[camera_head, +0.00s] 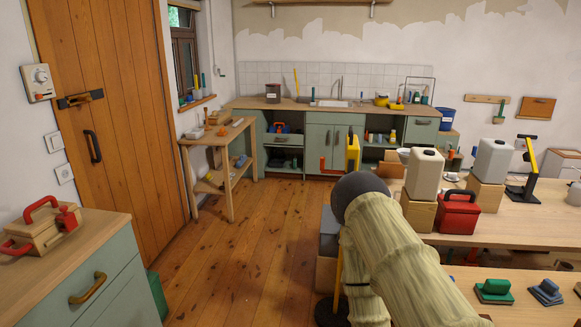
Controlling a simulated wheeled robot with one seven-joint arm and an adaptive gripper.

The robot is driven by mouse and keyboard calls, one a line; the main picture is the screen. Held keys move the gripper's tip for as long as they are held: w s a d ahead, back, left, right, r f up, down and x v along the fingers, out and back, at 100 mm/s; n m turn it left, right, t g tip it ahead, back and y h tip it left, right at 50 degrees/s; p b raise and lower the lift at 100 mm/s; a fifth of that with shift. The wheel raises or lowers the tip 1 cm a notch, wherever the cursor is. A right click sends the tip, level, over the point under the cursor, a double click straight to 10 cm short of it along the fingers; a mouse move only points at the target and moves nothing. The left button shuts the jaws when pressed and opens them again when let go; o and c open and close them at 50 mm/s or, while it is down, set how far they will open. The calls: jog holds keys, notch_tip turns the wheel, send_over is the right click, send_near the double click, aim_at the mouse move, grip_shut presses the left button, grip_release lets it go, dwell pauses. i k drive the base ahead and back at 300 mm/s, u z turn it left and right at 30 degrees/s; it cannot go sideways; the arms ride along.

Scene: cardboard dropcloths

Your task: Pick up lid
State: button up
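I cannot make out a separate lid in this view. A dark grey can (273,93) stands on the far counter, and a blue tub (446,119) stands at that counter's right end; whether either has a loose lid is too small to tell. My arm, in a beige ribbed cover with a dark rounded joint, rises from the lower right and bends back down near the middle. My gripper does not show, so its state and anything in it are hidden.
A wooden worktable (510,235) on the right holds canisters and a red box (457,212). A drawer cabinet (95,280) with a toolbox (45,232) stands at left. A yellow-headed stand (353,150) is near my arm.

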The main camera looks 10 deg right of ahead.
aim_at(452, 177)
jog(key=i, duration=6.15)
jog(key=z, duration=3.7)
jog(key=i, duration=0.5)
jog(key=u, duration=0.05)
